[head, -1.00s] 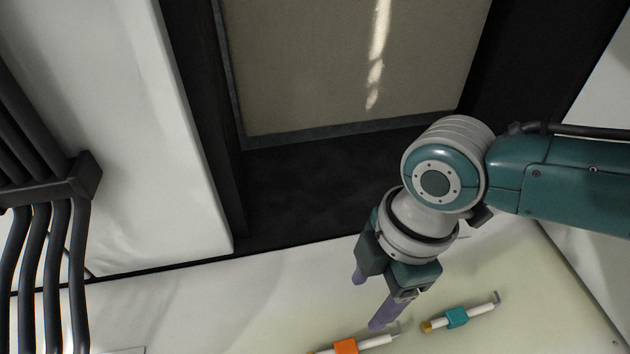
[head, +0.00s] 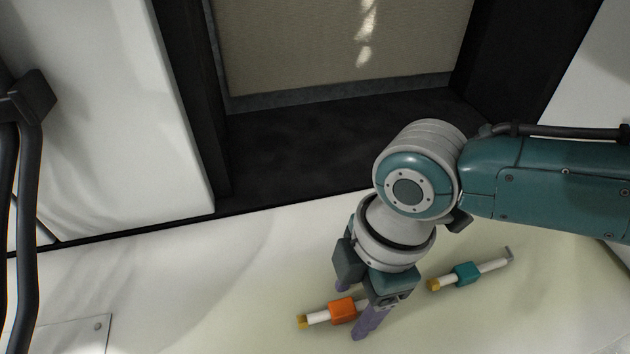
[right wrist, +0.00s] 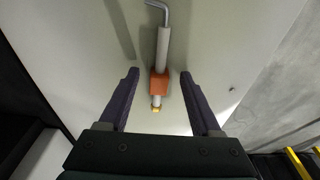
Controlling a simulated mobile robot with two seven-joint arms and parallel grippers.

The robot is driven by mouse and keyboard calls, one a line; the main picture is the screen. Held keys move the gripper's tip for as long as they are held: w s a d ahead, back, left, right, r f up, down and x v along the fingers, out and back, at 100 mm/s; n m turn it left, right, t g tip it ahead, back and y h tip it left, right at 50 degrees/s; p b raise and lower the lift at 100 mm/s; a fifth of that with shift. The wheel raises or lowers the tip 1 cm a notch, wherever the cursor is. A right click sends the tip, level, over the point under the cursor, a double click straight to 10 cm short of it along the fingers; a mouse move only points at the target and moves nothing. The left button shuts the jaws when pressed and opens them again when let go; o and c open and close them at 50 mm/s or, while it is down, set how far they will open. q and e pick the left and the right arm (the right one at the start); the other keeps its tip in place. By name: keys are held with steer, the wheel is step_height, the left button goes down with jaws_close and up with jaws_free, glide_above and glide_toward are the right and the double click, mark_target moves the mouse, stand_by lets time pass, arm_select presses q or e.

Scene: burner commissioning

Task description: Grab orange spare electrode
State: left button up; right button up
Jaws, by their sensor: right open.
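The orange spare electrode (head: 343,309) lies on the pale surface at the bottom centre of the head view. It is a white rod with an orange block and a yellow tip; its far end is hidden behind my right gripper there. In the right wrist view the electrode (right wrist: 159,83) shows whole, with a bent grey end at the top. My right gripper (head: 352,312) is open and empty above the electrode. In the right wrist view its purple fingers (right wrist: 160,76) stand on either side of the orange block, apart from it. My left gripper is not in view.
A similar electrode with a teal block (head: 467,273) lies to the right on the same pale surface (head: 240,290). A dark recessed frame (head: 300,145) stands behind. Dark pipes (head: 28,200) run down at the left. The surface left of the orange electrode is clear.

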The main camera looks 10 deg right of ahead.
steer(key=shift+w, duration=0.15)
steer(key=shift+c, duration=1.3)
steer(key=c, duration=0.4)
jaws_close()
steer(key=shift+r, duration=0.1)
